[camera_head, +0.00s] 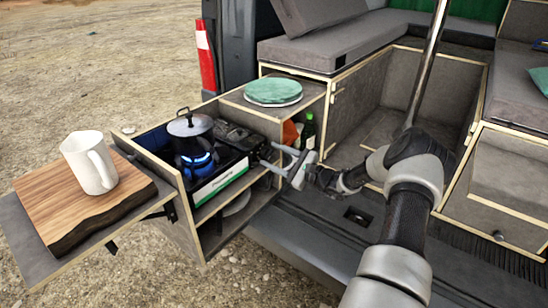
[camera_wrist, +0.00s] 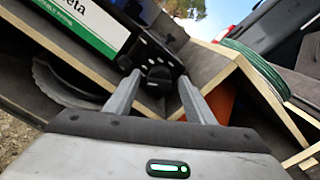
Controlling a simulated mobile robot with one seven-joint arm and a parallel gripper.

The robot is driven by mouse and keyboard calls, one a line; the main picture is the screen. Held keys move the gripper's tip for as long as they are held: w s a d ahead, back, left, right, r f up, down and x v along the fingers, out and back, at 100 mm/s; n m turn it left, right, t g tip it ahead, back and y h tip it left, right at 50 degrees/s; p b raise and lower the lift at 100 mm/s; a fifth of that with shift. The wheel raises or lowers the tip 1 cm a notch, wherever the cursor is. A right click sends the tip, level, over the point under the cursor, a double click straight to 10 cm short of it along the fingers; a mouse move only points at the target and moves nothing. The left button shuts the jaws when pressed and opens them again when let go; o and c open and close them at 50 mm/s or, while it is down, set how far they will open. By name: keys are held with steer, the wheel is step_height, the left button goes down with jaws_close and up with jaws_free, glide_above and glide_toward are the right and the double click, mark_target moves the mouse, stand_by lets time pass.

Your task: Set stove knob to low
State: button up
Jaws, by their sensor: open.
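The camping stove (camera_head: 215,181) sits in the pulled-out kitchen drawer, with a blue flame burning under a lidded dark pot (camera_head: 190,132). In the wrist view, the black stove knob (camera_wrist: 159,75) is on the stove's dark end panel, beside the green and white label (camera_wrist: 82,22). My gripper (camera_head: 270,154) reaches toward that end of the stove from the right. In the wrist view its two fingers (camera_wrist: 157,88) are open, with the knob showing between and just beyond the tips. I cannot tell whether they touch it. The knob is not clearly visible in the head view.
A white mug (camera_head: 90,162) stands on a wooden board (camera_head: 65,205) at left. Green-topped plates (camera_head: 273,92) lie on the cabinet top near my gripper. A green bottle (camera_head: 308,133) and an orange item (camera_head: 290,132) stand below. A wooden shelf edge (camera_wrist: 207,77) runs close to the fingers.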

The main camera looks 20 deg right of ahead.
steer(key=shift+c, duration=0.2)
steer(key=c, duration=1)
steer(key=shift+m, duration=0.3)
steer(key=m+p, duration=0.1)
steer(key=m, duration=0.2)
steer(key=shift+d+m, duration=0.1)
steer(key=shift+m, duration=0.2)
steer(key=m+p, duration=0.1)
steer(key=m, duration=0.3)
steer(key=shift+d+m, duration=0.1)
steer(key=shift+m, duration=0.2)
steer(key=m, duration=0.4)
steer(key=shift+p, duration=0.3)
steer(key=shift+w+d+f+m, duration=0.1)
steer(key=shift+m, duration=1.9)
